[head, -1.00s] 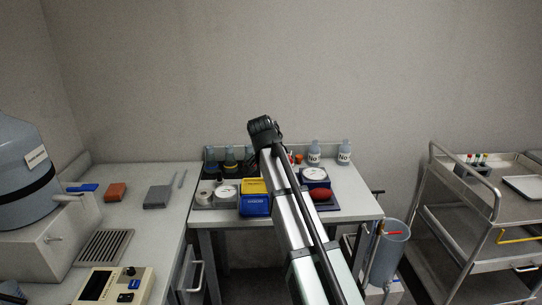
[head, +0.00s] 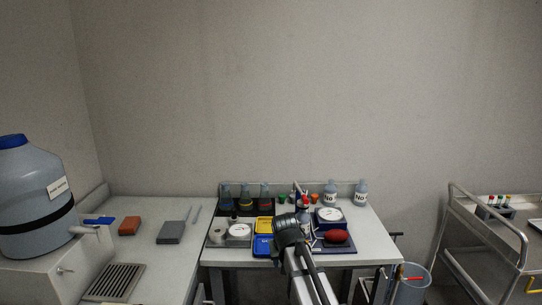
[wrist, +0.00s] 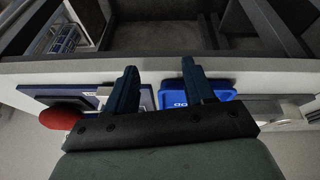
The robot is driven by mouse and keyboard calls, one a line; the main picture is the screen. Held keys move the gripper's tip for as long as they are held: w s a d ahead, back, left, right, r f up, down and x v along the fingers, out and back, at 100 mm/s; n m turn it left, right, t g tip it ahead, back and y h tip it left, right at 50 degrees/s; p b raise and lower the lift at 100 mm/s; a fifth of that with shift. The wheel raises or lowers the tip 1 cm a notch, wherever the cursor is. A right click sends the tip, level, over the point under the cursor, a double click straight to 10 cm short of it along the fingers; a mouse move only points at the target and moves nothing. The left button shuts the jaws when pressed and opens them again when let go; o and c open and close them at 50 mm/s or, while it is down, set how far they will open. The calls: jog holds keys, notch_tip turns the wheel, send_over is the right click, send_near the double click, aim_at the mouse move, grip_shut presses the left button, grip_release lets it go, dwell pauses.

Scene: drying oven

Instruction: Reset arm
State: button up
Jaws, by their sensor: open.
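My gripper (wrist: 161,90) shows in the wrist view with its two dark fingers spread apart and nothing between them. In the head view my arm reaches up from the bottom edge, and its dark end (head: 288,230) stands in front of the middle of the bench. The fingertips are hard to make out there. The blue box (head: 263,246) is just left of the arm's end in the head view. In the wrist view the blue box (wrist: 195,104) lies beyond the right finger, and a red rounded object (wrist: 60,118) lies left of the left finger.
The back bench (head: 375,245) holds flasks (head: 245,197), labelled bottles (head: 330,194), a yellow box (head: 264,226) and a white dial (head: 329,214). A large blue-grey jug (head: 33,205) stands at left. A metal trolley (head: 478,235) and a bucket (head: 413,285) are at right.

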jog(key=s+d+f+g, duration=0.25)
jog(key=s+f, duration=0.65)
jog(key=f, duration=0.5)
jog(key=s+d+f+g, duration=0.2)
jog(key=s+d+f, duration=0.1)
jog(key=s+f, duration=0.8)
jog(key=s+d+f+g, duration=0.2)
jog(key=s+f, duration=0.5)
jog(key=s, duration=0.3)
jog(key=s+d+f+m+g, duration=0.1)
jog(key=s+d+f+g, duration=0.1)
jog(key=s+f, duration=0.4)
jog(key=s+d+f+g, duration=0.2)
jog(key=s+f, duration=0.5)
jog(key=s, duration=0.6)
jog(key=shift+s+d+f+m+g, duration=0.3)
jog(key=shift+d+f+g, duration=0.05)
jog(key=shift+d, duration=0.15)
